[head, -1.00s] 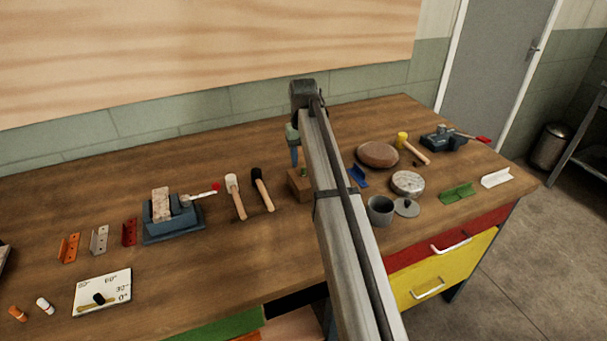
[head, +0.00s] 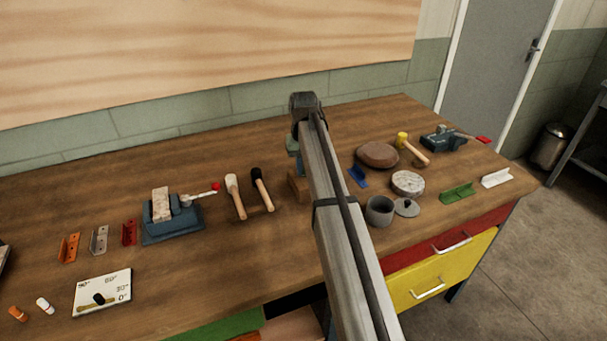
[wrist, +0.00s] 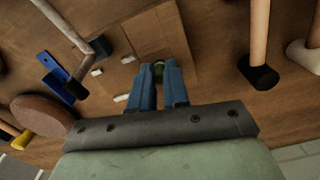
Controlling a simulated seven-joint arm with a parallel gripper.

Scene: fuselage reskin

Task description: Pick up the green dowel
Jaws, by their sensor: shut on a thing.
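The green dowel (wrist: 158,70) shows in the wrist view as a small green end between the tips of my gripper (wrist: 159,84). The blue fingers are shut on it from both sides. It sits over a wooden block (wrist: 160,44), which also shows in the head view (head: 297,187), partly behind my arm. I cannot tell whether the dowel still stands in the block. In the head view the dowel and fingertips are hidden by my arm.
Near the block are a blue bracket (head: 357,176), a grey cup (head: 379,211), a round brown disc (head: 377,155) and a black-headed mallet (head: 262,189). White pieces (wrist: 121,98) lie by the block in the wrist view.

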